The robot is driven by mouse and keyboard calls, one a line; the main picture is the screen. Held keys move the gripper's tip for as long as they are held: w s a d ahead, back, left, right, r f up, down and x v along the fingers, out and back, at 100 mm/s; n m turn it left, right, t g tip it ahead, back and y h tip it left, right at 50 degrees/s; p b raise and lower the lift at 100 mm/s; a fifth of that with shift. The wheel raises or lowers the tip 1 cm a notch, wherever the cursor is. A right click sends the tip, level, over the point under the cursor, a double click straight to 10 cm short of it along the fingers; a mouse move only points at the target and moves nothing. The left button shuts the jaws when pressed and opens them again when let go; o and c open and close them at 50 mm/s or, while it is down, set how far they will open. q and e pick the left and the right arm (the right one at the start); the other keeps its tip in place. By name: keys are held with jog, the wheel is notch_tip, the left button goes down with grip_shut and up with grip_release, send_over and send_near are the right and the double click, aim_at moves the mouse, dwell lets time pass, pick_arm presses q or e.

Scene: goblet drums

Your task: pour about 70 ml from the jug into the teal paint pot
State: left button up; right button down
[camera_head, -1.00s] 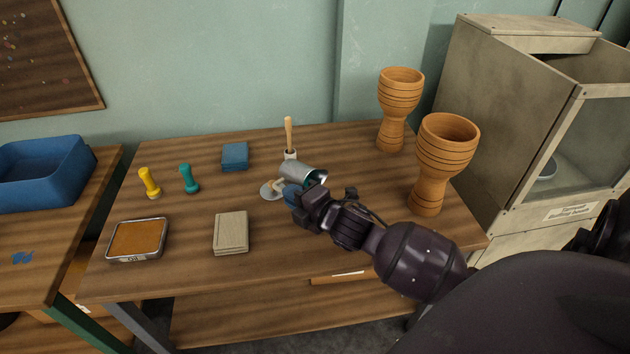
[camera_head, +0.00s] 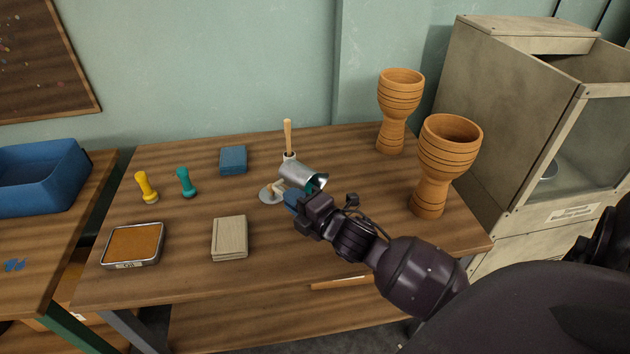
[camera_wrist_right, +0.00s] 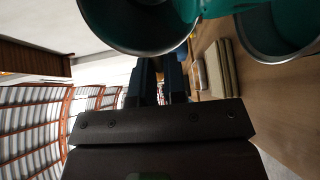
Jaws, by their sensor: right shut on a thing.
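The jug (camera_head: 300,174) is a silver metal vessel, tipped with its mouth down to the right. My right gripper (camera_head: 293,198) is shut on it at its near side, over the table. In the right wrist view the jug's rim (camera_wrist_right: 108,42) is at the top, with teal paint inside, above the gripper fingers (camera_wrist_right: 160,82). A second metal vessel holding teal, apparently the teal paint pot (camera_wrist_right: 255,48), is at the top right there. In the head view the pot is mostly hidden behind the jug and gripper. I cannot make out a stream. My left gripper is not in view.
Two goblet drums (camera_head: 398,95) (camera_head: 446,150) stand right.

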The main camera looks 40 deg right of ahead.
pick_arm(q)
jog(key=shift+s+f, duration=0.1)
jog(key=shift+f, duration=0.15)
pick_arm(e)
jog(key=shift+f, duration=0.1)
pick_arm(q)
jog(key=shift+b, duration=0.35)
pick_arm(e)
jog(key=shift+s+t, duration=0.1)
jog(key=shift+t, duration=0.3)
jog(key=g+p, duration=0.1)
jog(key=w+r+g+p, duration=0.1)
jog(key=g+p, duration=0.1)
jog(key=shift+w+r, duration=0.25)
jog(key=shift+w, duration=0.05)
jog(key=shift+f+g+h, duration=0.3)
jog(key=shift+f, duration=0.3)
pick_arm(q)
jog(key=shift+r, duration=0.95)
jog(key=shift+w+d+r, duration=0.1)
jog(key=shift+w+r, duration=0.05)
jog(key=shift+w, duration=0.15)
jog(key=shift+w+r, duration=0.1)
